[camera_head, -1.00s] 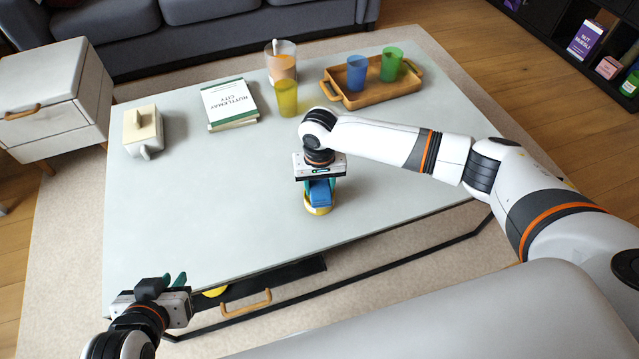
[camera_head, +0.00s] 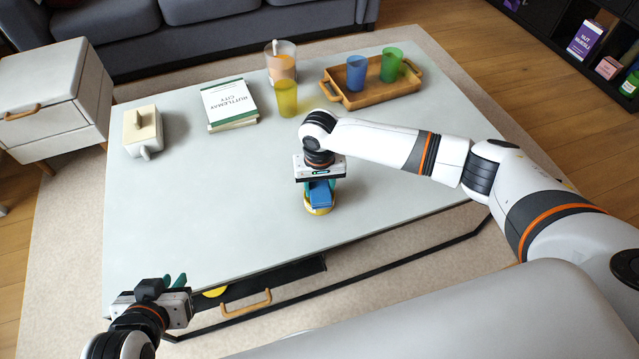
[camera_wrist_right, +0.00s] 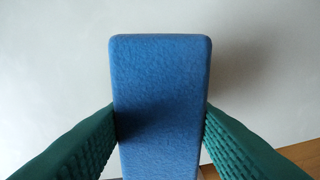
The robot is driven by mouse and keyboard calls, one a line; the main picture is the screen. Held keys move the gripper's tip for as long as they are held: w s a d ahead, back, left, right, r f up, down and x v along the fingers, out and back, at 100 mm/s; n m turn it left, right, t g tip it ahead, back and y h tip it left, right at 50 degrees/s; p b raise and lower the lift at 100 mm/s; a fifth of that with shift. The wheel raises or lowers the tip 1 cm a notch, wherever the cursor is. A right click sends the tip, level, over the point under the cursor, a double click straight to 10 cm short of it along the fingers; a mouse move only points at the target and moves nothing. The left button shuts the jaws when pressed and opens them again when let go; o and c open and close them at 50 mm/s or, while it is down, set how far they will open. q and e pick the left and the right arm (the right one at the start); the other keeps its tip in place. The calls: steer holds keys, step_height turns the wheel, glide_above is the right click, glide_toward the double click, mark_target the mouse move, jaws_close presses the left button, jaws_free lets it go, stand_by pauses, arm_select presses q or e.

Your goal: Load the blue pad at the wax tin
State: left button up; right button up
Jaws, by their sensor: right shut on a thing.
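The blue pad (camera_head: 321,194) is between the fingers of my right gripper (camera_head: 320,183), which is shut on it. The right wrist view shows the pad (camera_wrist_right: 160,100) upright between the two green fingers. A round yellow thing that looks like the wax tin (camera_head: 319,210) is directly below the pad on the table. The pad overlaps it in the head view; I cannot tell if they touch. My left gripper (camera_head: 174,281) is at the table's near left edge, its teal fingertips apart, holding nothing visible.
A partly open drawer (camera_head: 290,275) with a wooden handle is under the near table edge, a yellow thing (camera_head: 215,291) in it. Books (camera_head: 230,103), a yellow cup (camera_head: 286,98), a jug (camera_head: 142,131) and a wooden tray (camera_head: 372,96) with cups stand farther back. The table's left middle is clear.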

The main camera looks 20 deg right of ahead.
steer(key=shift+f, duration=0.15)
steer(key=o, duration=0.9)
arm_select(q)
steer(key=shift+s, duration=0.1)
arm_select(e)
steer(key=c, duration=0.3)
arm_select(q)
steer(key=shift+s+a, duration=0.1)
steer(key=shift+s, duration=0.05)
arm_select(e)
steer(key=shift+p, duration=0.55)
arm_select(q)
steer(key=s+a+f+g+y, duration=0.1)
steer(key=s+a+f+g, duration=0.1)
steer(key=s+g, duration=0.2)
steer(key=shift+s+f+p, duration=0.25)
steer(key=shift+s+p, duration=0.05)
steer(key=shift+s, duration=0.85)
arm_select(e)
steer(key=shift+c, duration=0.6)
